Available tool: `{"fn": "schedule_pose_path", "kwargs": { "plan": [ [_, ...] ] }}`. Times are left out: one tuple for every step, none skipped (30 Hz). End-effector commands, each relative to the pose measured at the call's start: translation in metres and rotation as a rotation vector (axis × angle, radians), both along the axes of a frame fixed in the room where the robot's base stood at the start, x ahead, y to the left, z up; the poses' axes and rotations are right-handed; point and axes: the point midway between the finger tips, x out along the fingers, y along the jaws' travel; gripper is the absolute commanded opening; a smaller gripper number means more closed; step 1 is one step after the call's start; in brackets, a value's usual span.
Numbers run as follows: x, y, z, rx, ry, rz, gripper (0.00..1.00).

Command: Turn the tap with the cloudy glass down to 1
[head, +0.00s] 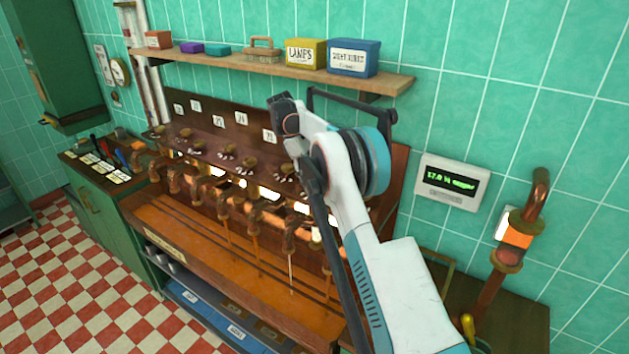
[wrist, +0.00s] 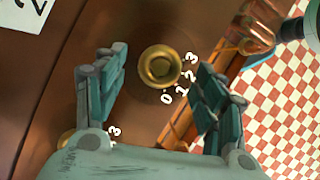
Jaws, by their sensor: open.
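In the wrist view a round brass tap knob (wrist: 160,66) sits on a dark brown panel, with white marks 0, 1, 2 and 3 on its lower right side. My gripper (wrist: 157,68) is open, its teal fingers apart on either side of this knob, with nothing held. I cannot tell whether they touch it. In the head view several copper taps with knobs (head: 248,163) stand in a row along the panel, and thin streams fall below some of them. My arm hides the right end of the row. Which glass is cloudy I cannot tell.
A second brass knob (wrist: 67,140) shows partly behind my gripper. A copper pipe (wrist: 250,28) lies at the wrist view's upper right. Above the panel runs a wooden shelf (head: 395,82) with boxes. A wall display (head: 452,183) hangs right of my arm.

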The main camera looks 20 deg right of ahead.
Motion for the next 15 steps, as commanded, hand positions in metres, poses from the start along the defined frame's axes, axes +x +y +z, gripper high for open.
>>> {"fn": "schedule_pose_path", "kwargs": {
  "plan": [
    [0.002, 0.003, 0.008, 0.0, 0.0, 0.001, 0.64],
    [0.004, 0.005, 0.013, 0.0, 0.0, 0.001, 0.64],
    [0.005, 0.007, 0.019, 0.0, 0.0, 0.001, 0.64],
    [0.007, 0.009, 0.023, 0.0, 0.0, 0.001, 0.64],
    [0.007, 0.01, 0.028, 0.0, 0.0, 0.001, 0.64],
    [0.009, 0.012, 0.032, 0.0, 0.0, 0.001, 0.64],
    [0.01, 0.013, 0.036, 0.0, 0.0, 0.0, 0.64],
    [0.011, 0.014, 0.039, 0.0, 0.0, 0.0, 0.64],
    [0.011, 0.015, 0.042, 0.0, 0.0, 0.0, 0.64],
    [0.012, 0.015, 0.044, 0.0, 0.0, 0.0, 0.64],
    [0.012, 0.016, 0.046, 0.0, 0.0, 0.0, 0.64],
    [0.013, 0.016, 0.048, 0.0, 0.0, 0.0, 0.64],
    [0.013, 0.017, 0.049, 0.0, 0.0, 0.0, 0.64],
    [0.013, 0.017, 0.05, 0.0, 0.0, 0.0, 0.64],
    [0.013, 0.017, 0.05, 0.0, 0.0, 0.0, 0.64]
  ]
}}
